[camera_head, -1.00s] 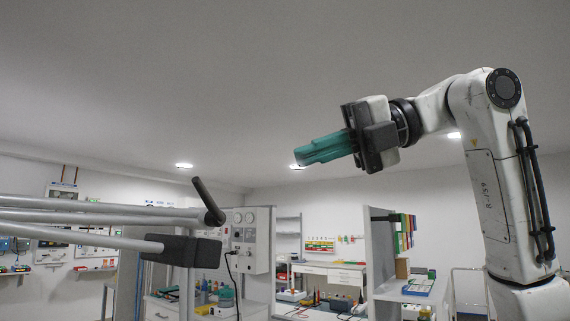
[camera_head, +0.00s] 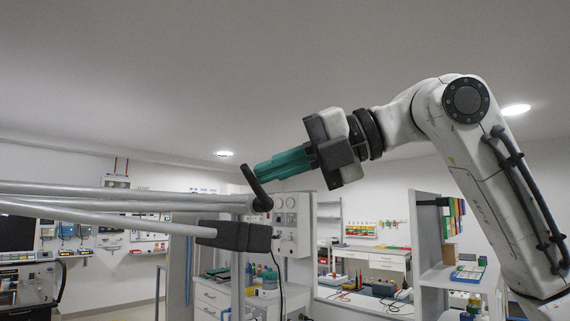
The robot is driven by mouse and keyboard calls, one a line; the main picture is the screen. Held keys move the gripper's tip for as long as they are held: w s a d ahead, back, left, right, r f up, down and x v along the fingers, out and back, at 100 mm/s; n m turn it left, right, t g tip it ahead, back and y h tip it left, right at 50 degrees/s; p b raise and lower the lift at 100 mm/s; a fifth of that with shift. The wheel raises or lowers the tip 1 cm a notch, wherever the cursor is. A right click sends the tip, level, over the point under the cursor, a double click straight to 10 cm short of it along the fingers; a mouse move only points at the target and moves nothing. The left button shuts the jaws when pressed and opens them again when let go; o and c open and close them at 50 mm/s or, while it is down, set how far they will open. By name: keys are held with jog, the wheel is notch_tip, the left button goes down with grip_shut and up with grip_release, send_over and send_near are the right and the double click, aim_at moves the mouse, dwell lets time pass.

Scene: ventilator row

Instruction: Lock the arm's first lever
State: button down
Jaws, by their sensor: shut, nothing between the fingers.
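The arm is a set of pale metal tubes (camera_head: 130,190) entering from the left, with a dark joint block (camera_head: 235,236) at its end. A black lever (camera_head: 254,184) stands at the tube end, tilted with its top to the left. My gripper (camera_head: 258,171) has teal fingers, shut and empty, pointing left and slightly down. The fingertips appear right beside the lever's upper half, on its right. I cannot tell whether they touch it or differ in depth. Any second lever is not clear in view.
An upright post and panel with gauges (camera_head: 292,222) stand beyond the joint. Workbenches (camera_head: 370,262) and a shelf with coloured binders (camera_head: 452,215) are behind. A dark cable hangs below the joint block. The space above the tubes is free.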

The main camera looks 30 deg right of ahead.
jog(key=shift+s+a+n+h+p, duration=0.15)
jog(key=shift+a+n+h+p, duration=0.35)
jog(key=shift+p, duration=0.7)
jog(key=shift+f+n+h+p, duration=0.3)
jog(key=shift+f+n+h, duration=0.2)
jog(key=shift+f, duration=0.05)
jog(key=shift+r, duration=0.15)
jog(key=shift+r+p, duration=0.7)
jog(key=shift+p, duration=0.15)
jog(key=shift+a, duration=0.1)
